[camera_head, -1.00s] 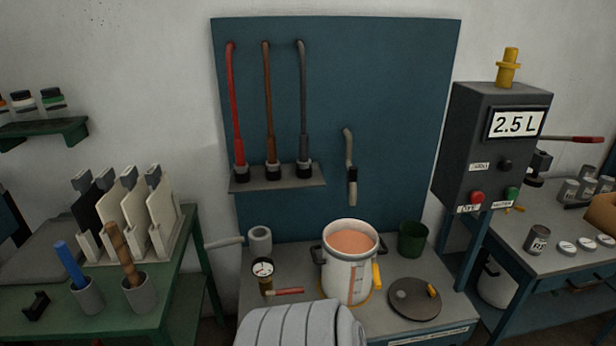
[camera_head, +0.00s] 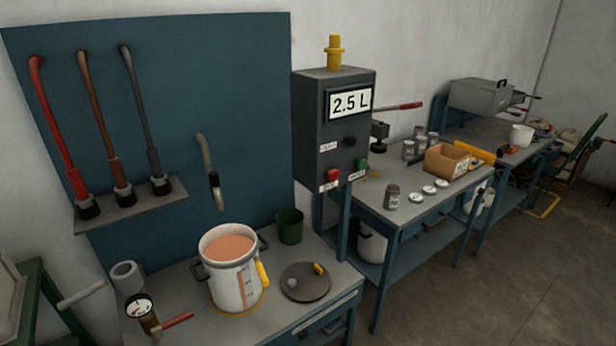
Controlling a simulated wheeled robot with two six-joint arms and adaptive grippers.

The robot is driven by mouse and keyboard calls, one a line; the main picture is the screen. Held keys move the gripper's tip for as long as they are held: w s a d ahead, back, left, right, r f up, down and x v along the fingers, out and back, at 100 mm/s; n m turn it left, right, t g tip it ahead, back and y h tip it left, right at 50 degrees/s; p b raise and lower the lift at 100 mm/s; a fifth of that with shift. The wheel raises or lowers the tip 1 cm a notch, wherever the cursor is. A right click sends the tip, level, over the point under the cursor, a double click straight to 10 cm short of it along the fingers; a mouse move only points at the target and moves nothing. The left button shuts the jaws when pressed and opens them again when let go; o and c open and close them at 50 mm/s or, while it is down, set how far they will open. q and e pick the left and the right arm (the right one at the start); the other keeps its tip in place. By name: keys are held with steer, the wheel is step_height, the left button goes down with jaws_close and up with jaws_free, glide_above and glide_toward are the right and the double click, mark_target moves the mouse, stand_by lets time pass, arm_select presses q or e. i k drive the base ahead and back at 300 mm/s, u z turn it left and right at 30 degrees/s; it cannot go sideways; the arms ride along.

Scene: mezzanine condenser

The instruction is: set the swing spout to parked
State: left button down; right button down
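A thin curved pipe with a dark sleeve and pale tip (camera_head: 211,172), which looks like the swing spout, hangs on the blue back panel (camera_head: 235,85). It slants down to the right, its tip above and behind the white pot (camera_head: 235,285). The pot holds an orange-pink liquid and stands on the grey bench. I cannot read any parked mark near the spout. A dark control box (camera_head: 318,120) to the right shows "2.5 L", with a red button (camera_head: 332,176) and a green button (camera_head: 362,165). Neither of my grippers is in view.
Red, brown and grey handled pipes stand on a wall shelf (camera_head: 130,206) at left. A gauge with a red lever (camera_head: 140,306), a green cup (camera_head: 290,226) and a round dark lid (camera_head: 306,283) are on the bench. Another bench (camera_head: 410,215) with jars stands right; open floor lies beyond.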

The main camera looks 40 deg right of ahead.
mark_target(213, 180)
steer(key=z, duration=0.8)
steer(key=k, duration=0.6)
steer(key=z, duration=0.6)
steer(key=k, duration=0.75)
steer(key=u, duration=0.35)
steer(key=i, duration=0.55)
steer(key=u, duration=0.75)
steer(key=i, duration=0.9)
steer(key=z, duration=0.95)
steer(key=i, duration=0.6)
steer(key=z, duration=0.7)
